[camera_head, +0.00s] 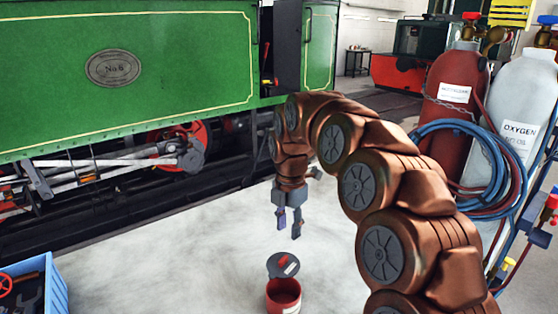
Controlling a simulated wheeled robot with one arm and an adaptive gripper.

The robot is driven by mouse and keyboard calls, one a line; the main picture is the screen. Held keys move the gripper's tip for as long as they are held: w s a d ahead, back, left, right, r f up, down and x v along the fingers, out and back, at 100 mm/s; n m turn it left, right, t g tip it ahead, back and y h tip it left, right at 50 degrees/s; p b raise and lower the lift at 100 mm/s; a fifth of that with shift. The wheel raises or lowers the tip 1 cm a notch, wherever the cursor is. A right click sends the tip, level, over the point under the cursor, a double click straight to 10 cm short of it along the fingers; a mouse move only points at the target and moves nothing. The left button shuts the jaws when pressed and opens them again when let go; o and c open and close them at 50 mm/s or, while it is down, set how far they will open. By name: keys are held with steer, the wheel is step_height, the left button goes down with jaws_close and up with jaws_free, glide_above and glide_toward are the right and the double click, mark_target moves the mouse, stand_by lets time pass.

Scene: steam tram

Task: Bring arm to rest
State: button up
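My arm, brown with grey joint caps, rises from the lower right of the head view, arches over to the left and hangs down at its end. My gripper (289,230) points downward, with its two fingers apart and nothing visible between them. It is above the pale floor, in front of the green steam tram (130,60). Below it in the picture stands a red tin (284,299) with a dark grey round lid (283,265) at its back edge. The gripper appears apart from the tin.
At right stand a dark red gas cylinder (452,110) and a white oxygen cylinder (515,125), with blue hoses (425,160) close beside my arm. A blue crate (55,288) with tools is at the lower left. The floor (185,255) between crate and tin is clear.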

steer(key=s+d+r+m, duration=0.1)
steer(key=s+d+m, duration=0.5)
steer(key=s, duration=0.4)
steer(key=s+d+m, duration=0.4)
steer(key=s+m, duration=0.4)
steer(key=s, duration=0.2)
steer(key=s+d+f+m, duration=0.2)
steer(key=s+m, duration=0.4)
steer(key=s, duration=0.3)
steer(key=s+d+f+m+g, duration=0.1)
steer(key=s+d+f+m, duration=0.2)
steer(key=s+m, duration=0.4)
steer(key=shift+s+d+f+g, duration=0.15)
steer(key=shift+s+f+g, duration=0.2)
steer(key=shift+s, duration=0.6)
